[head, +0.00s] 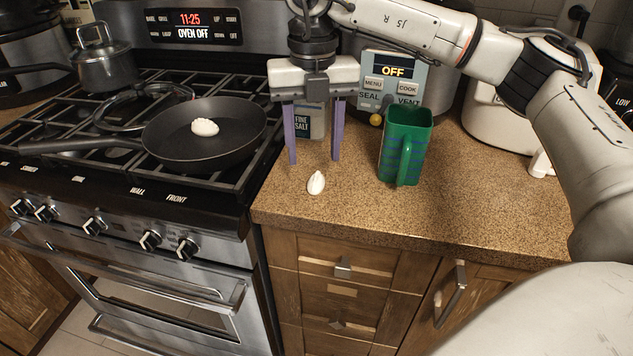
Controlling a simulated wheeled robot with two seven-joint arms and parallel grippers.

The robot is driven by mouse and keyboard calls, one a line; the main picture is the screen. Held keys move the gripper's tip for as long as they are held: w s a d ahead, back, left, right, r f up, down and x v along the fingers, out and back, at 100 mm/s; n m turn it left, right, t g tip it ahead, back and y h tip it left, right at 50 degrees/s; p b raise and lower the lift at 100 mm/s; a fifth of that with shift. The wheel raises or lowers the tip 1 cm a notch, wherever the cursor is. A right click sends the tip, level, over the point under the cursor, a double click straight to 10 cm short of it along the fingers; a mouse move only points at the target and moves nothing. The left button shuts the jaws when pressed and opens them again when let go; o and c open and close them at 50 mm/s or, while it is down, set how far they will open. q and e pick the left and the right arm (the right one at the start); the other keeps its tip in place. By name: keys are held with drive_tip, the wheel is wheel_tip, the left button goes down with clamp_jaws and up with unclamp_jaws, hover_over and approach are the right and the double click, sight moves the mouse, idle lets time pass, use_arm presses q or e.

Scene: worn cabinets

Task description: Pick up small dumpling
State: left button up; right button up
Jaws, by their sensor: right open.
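A small white dumpling (316,183) lies on the brown speckled counter (275,200), close to its front edge. A second white dumpling (205,127) lies in the black frying pan (180,145) on the stove. My right gripper (314,160) points down above the counter, its two purple fingers spread apart with nothing between them. In the picture its fingertips are just above the counter dumpling; they do not touch it. My left gripper is not in view.
A green mug (405,145) stands right of the gripper. A fine salt box (310,121) stands behind the fingers, near a cooker with a control panel (394,80). A pot (103,65) sits at the stove's back left.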

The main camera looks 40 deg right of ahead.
sight(316, 174)
wheel_tip(316, 174, down, 6)
drive_tip(key=shift+s+d+r, duration=0.15)
drive_tip(key=shift+c, duration=0.5)
drive_tip(key=c, duration=1)
